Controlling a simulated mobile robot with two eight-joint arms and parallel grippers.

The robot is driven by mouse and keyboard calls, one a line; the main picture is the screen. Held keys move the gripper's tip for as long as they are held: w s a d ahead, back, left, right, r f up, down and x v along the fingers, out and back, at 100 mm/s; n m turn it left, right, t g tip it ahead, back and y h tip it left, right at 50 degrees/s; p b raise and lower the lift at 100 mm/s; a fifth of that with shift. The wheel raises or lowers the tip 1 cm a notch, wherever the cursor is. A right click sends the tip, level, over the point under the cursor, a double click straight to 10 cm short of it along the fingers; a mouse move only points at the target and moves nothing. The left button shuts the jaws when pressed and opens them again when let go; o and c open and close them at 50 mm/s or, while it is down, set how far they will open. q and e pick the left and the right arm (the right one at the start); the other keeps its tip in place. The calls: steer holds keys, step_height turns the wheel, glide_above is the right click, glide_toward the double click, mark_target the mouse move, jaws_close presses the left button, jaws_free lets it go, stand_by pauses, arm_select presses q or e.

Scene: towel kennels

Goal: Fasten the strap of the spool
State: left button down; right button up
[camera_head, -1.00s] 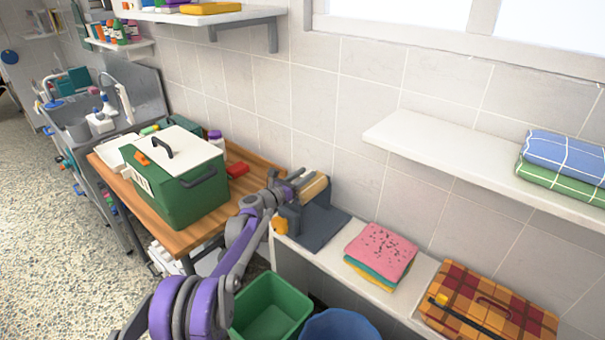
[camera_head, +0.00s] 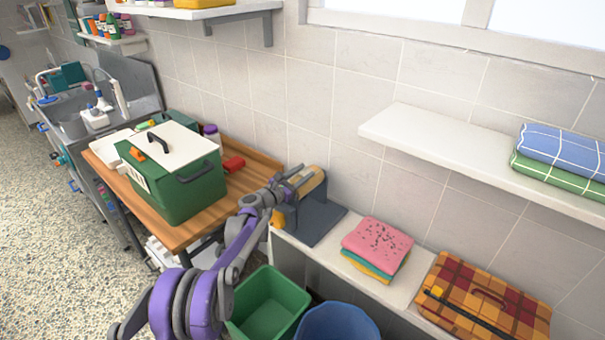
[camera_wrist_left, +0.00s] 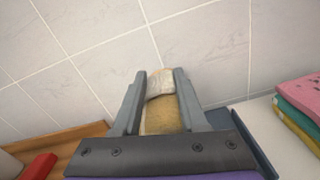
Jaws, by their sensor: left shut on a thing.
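The spool (camera_head: 311,183) is a tan roll on a dark grey stand (camera_head: 322,220) at the left end of the white ledge. My left gripper (camera_head: 299,177) is at the spool. In the left wrist view the spool (camera_wrist_left: 162,119) lies between the two fingers of my left gripper (camera_wrist_left: 159,85), with a whitish band (camera_wrist_left: 161,83) across its far part. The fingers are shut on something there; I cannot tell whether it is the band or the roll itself. A yellow-orange piece (camera_head: 278,218) shows beside the stand. My right gripper is not in view.
Folded pink, yellow and teal cloths (camera_head: 377,246) and a plaid case (camera_head: 482,300) lie right of the stand. A green bin (camera_head: 268,306) and a blue bin (camera_head: 337,322) stand below. A green box (camera_head: 180,180) sits on the wooden table (camera_head: 190,232). A wall shelf (camera_head: 450,155) holds folded towels.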

arm_select(q)
steer(key=shift+d+f, duration=0.1)
steer(key=c, duration=0.5)
jaws_free()
steer(key=shift+s, duration=0.1)
steer(key=shift+s+a, duration=0.2)
steer(key=shift+a, duration=0.15)
steer(key=b+v, duration=0.2)
steer(key=v, duration=0.8)
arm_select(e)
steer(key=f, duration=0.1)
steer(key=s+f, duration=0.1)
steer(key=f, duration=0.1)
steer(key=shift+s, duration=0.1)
arm_select(q)
steer(key=shift+d, duration=0.1)
